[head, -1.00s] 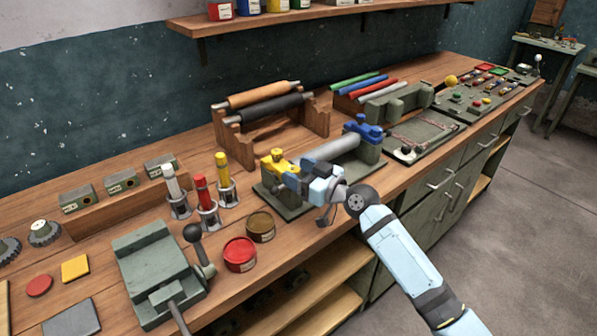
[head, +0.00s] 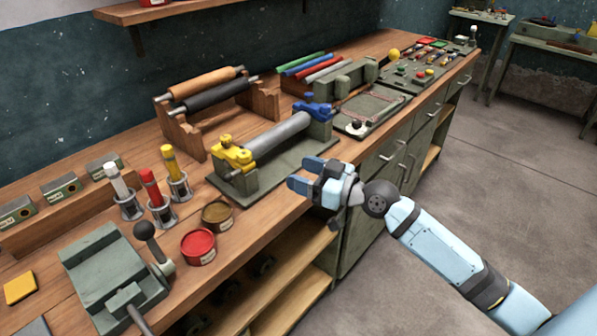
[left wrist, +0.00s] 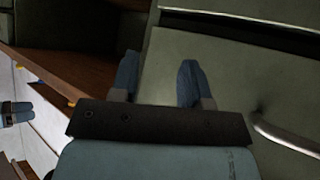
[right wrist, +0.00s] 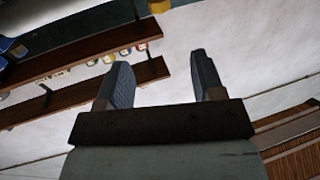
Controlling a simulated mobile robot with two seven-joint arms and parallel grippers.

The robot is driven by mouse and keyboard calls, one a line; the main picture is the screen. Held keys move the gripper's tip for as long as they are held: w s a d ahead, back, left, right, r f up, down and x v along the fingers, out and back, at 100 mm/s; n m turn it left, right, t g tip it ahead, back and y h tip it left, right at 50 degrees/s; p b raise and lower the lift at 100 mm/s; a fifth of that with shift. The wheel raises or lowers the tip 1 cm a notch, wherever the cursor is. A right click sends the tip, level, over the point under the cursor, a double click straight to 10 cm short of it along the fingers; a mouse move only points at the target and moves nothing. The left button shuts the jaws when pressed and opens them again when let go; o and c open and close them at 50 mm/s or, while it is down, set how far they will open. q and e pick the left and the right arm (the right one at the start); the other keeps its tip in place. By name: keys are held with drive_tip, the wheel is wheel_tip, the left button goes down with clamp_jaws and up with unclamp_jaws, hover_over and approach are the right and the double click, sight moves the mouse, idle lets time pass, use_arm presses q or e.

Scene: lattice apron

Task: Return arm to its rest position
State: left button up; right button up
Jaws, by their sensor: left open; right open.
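My right gripper (head: 307,175) is open and empty in the head view, in front of the roller device at the bench's front edge. In the right wrist view its two fingers (right wrist: 160,85) stand apart with nothing between them, and wall shelves show beyond. My left gripper (left wrist: 157,80) is not in the head view. In the left wrist view its fingers are apart and empty, before a green cabinet front (left wrist: 225,60) with a metal handle (left wrist: 285,135).
The wooden bench (head: 215,135) holds a roller device with yellow and blue clamps (head: 278,135), a rack of rollers (head: 215,95), a red tin (head: 198,246), upright tubes and a green vise-like block (head: 110,265). Cabinet handles (head: 388,152) stick out. The floor (head: 500,190) at right is clear.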

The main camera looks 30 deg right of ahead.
idle(0.3)
drive_tip(key=s+a+f+m+g+h, duration=0.1)
drive_tip(key=s+a+f+h, duration=0.15)
drive_tip(key=s+f, duration=0.55)
drive_tip(key=s+a+f+m+g+h, duration=0.25)
drive_tip(key=s+f, duration=0.25)
drive_tip(key=f, duration=0.6)
drive_tip(key=s+a+f+m+g+h, duration=0.1)
drive_tip(key=s+a+f, duration=0.3)
drive_tip(key=s+f, duration=0.4)
use_arm(q)
wheel_tip(320, 180, up, 13)
drive_tip(key=a+p, duration=0.1)
drive_tip(key=p, duration=1.4)
drive_tip(key=shift+s+a+m+t+p, duration=0.15)
drive_tip(key=shift+s+m+t+p, duration=0.15)
drive_tip(key=shift+s+m+p, duration=0.1)
use_arm(e)
wheel_tip(320, 180, up, 12)
drive_tip(key=s, duration=0.1)
drive_tip(key=shift+d+n+h, duration=0.35)
drive_tip(key=shift+d+h, duration=0.05)
use_arm(q)
drive_tip(key=shift+r, duration=0.25)
use_arm(e)
drive_tip(key=shift+t, duration=0.25)
